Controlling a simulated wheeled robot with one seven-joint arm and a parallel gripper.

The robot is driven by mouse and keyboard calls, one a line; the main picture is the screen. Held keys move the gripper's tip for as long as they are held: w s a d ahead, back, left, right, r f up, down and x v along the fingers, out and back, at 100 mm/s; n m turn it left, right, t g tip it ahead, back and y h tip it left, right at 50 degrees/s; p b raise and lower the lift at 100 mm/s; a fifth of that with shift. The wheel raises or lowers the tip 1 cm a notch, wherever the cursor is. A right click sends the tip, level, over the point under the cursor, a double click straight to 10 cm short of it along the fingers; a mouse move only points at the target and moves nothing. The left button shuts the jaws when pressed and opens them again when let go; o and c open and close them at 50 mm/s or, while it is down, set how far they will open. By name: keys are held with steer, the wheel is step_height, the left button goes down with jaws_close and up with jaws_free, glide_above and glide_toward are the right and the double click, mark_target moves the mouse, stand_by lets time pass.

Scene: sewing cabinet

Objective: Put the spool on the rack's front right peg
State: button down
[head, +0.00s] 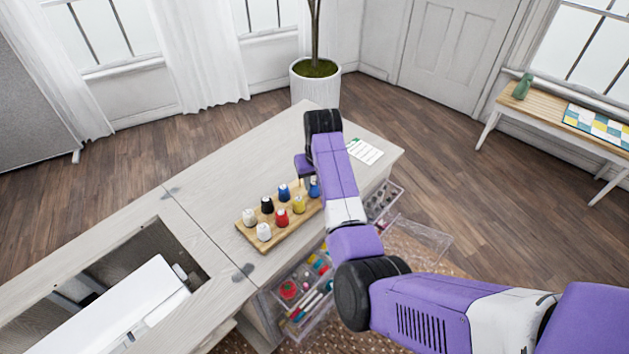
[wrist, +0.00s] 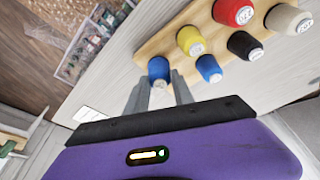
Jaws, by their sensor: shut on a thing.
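The wooden rack (head: 251,235) lies on the pale cabinet top and holds several spools in two rows: white, black, red, blue and yellow. It also shows in the wrist view (wrist: 152,46). My gripper (wrist: 161,82) is shut on a blue spool (wrist: 158,70), which sits between its fingertips. In the head view this blue spool (head: 315,188) is at the rack's right end, beside the yellow spool (head: 299,205), in line with the front row. My arm partly hides that end. I cannot tell whether the held spool is around the front right peg or above it.
Another blue spool (head: 284,192) stands close by in the back row. A white note card (head: 367,151) lies on the cabinet top at right. Clear drawers (head: 302,290) with sewing supplies stand open in front. The cabinet top (head: 235,165) behind the rack is clear.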

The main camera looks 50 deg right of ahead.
steer(key=shift+b+x, duration=0.35)
steer(key=shift+x, duration=0.5)
steer(key=c, duration=1)
jaws_free()
steer(key=shift+s+a, duration=0.1)
steer(key=shift+s, duration=0.1)
steer(key=shift+r, duration=0.15)
steer(key=v, duration=0.7)
steer(key=shift+r, duration=0.25)
steer(key=shift+s+a, duration=0.1)
